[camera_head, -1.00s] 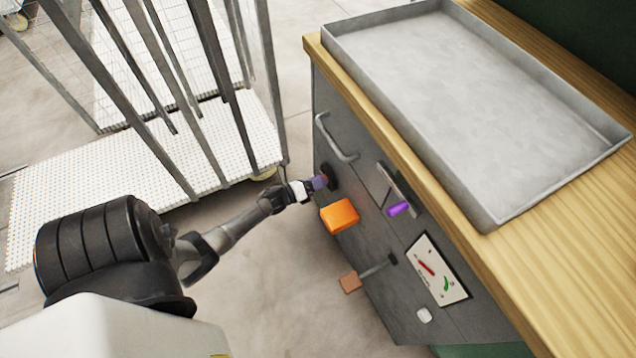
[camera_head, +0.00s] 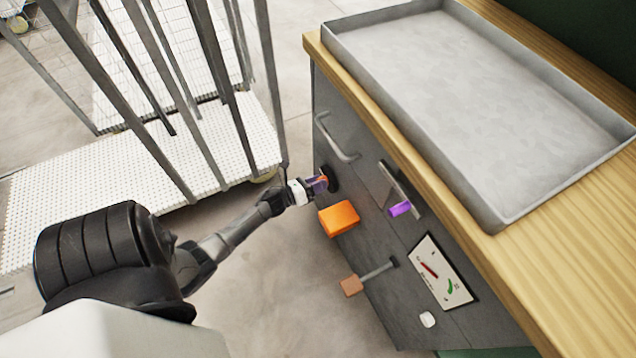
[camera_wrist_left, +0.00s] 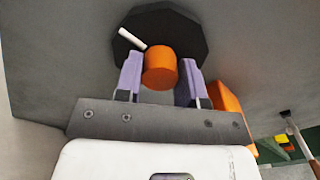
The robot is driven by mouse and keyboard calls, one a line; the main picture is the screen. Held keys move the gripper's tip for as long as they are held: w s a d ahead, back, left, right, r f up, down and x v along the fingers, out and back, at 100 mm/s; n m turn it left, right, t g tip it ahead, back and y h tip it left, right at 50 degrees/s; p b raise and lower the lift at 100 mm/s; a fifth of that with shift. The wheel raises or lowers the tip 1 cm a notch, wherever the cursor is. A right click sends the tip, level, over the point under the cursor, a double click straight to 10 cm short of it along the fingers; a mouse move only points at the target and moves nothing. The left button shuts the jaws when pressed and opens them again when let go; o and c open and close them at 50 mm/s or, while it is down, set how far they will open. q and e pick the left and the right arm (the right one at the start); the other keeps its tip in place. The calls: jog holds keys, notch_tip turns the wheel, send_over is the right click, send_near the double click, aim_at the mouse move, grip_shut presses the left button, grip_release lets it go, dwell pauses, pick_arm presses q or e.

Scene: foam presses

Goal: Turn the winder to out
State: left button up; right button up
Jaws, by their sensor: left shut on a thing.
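An orange cylindrical knob (camera_wrist_left: 160,68) stands out from a dark many-sided disc (camera_wrist_left: 195,35) on the grey cabinet front; it looks like the winder. A short white pointer (camera_wrist_left: 131,38) sits at the disc's upper left in the left wrist view. My left gripper (camera_wrist_left: 160,78) has its purple fingers on either side of the knob and is shut on it. In the head view the gripper (camera_head: 321,183) reaches the disc (camera_head: 333,178) from the left, and the fingers partly cover the knob. My right gripper is not in view.
Close below the gripper is an orange block (camera_head: 339,218). A bar handle (camera_head: 336,139), a purple-gripped lever (camera_head: 400,209), a brown-ended lever (camera_head: 351,286) and a gauge plate (camera_head: 439,272) are on the cabinet. A metal tray (camera_head: 503,215) lies on top. A barred cart (camera_head: 232,158) stands left.

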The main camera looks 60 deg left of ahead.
pick_arm(q)
jog(key=o, duration=0.9)
jog(key=shift+s+a+p, duration=0.15)
jog(key=shift+s+p, duration=0.9)
jog(key=shift+s, duration=2.45)
jog(key=shift+s+a+p, duration=0.15)
jog(key=shift+s+p, duration=0.85)
jog(key=shift+s, duration=2.45)
jog(key=shift+w, duration=0.1)
